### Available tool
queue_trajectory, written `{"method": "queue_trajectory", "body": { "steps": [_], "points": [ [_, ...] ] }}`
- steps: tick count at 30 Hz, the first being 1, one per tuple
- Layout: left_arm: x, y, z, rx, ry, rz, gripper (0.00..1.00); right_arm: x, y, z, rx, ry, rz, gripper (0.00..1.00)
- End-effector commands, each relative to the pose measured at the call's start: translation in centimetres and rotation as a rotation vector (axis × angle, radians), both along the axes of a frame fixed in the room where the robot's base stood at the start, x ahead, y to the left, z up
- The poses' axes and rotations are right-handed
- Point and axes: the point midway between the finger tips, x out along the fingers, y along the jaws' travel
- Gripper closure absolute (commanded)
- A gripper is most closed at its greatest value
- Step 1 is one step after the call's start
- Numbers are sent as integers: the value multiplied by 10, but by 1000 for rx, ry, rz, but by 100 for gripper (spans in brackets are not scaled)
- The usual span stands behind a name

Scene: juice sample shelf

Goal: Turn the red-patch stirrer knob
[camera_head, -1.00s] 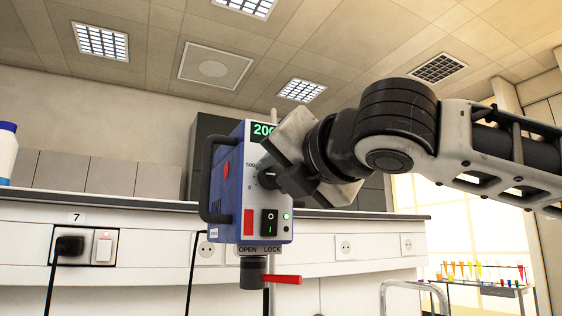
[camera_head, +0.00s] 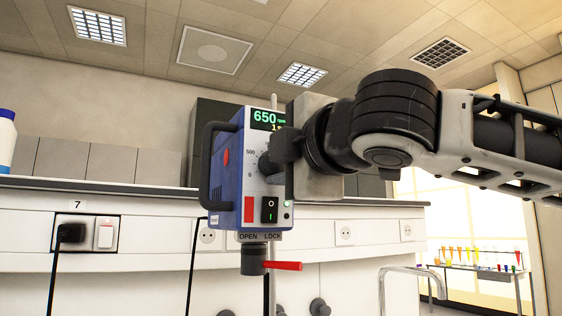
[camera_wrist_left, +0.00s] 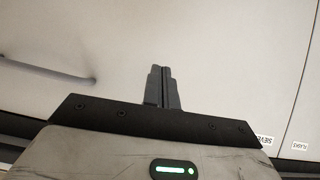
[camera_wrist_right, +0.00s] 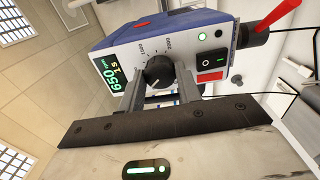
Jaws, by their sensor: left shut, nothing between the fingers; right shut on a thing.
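The blue stirrer (camera_head: 226,180) with a white front stands in the middle of the head view. A red patch (camera_head: 249,209) is on its front, beside a black rocker switch (camera_head: 270,209). Its green display (camera_head: 267,119) reads 650 rpm. My right gripper (camera_head: 270,160) is at the front panel, shut on the black knob (camera_wrist_right: 158,72), which shows between its fingers in the right wrist view. In the head view the gripper hides most of the knob. My left gripper (camera_wrist_left: 164,72) is shut and empty in the left wrist view, before a pale surface.
A red lever (camera_head: 283,266) sticks out below the stirrer, under the OPEN and LOCK label. A dark-edged bench (camera_head: 120,189) runs behind. A rack of coloured tubes (camera_head: 480,258) stands at the far right. A white bottle (camera_head: 6,145) is at the left edge.

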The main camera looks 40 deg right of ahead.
Motion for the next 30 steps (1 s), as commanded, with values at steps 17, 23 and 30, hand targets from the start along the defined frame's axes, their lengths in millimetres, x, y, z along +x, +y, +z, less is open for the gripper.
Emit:
{"method": "queue_trajectory", "body": {
  "steps": [17, 23, 30],
  "points": [
    [0, 0, 0, -5, -3, 1, 100, 0, 0, -1, 160, -49, -2, 89],
    [0, 0, 0, -6, -4, 1, 100, 0, 0, -1, 161, -49, -2, 89],
    [0, 0, 1, -6, -4, 2, 100, 0, 0, -1, 160, -49, -2, 44]
  ]
}}
